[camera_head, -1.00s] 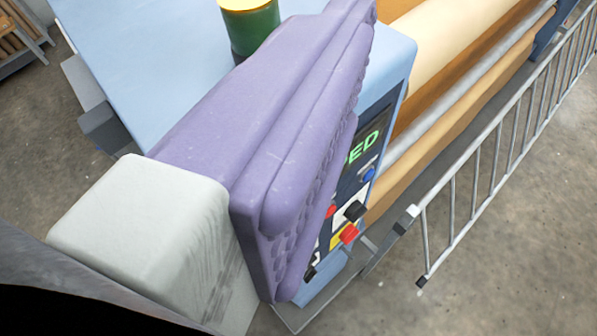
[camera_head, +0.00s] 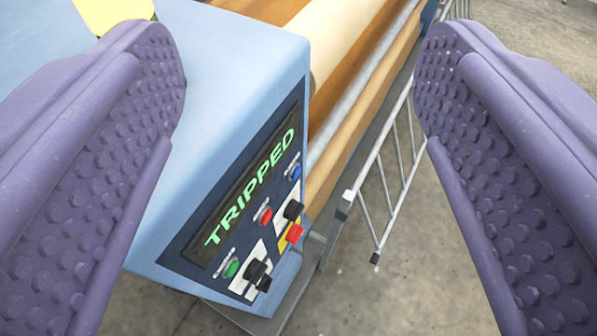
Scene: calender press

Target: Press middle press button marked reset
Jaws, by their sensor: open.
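The blue press cabinet (camera_head: 219,85) has a dark control panel with a green lit display (camera_head: 250,188) reading TRIPPED. Along the panel sit a green button (camera_head: 231,268), a red button (camera_head: 265,216) in the middle and a blue button (camera_head: 295,171). Small label plates sit by them, but their words are too small to read. My gripper (camera_head: 298,65) is open and empty. Its two purple studded fingers stand wide apart, one on each side of the panel in the picture, and none is seen touching a button.
Two black knobs (camera_head: 257,274) and a red knob (camera_head: 294,234) on a yellow plate stick out close to the buttons. Rollers (camera_head: 343,38) lie behind the cabinet. A metal rail (camera_head: 363,190) runs along the right, with bare concrete floor beyond it.

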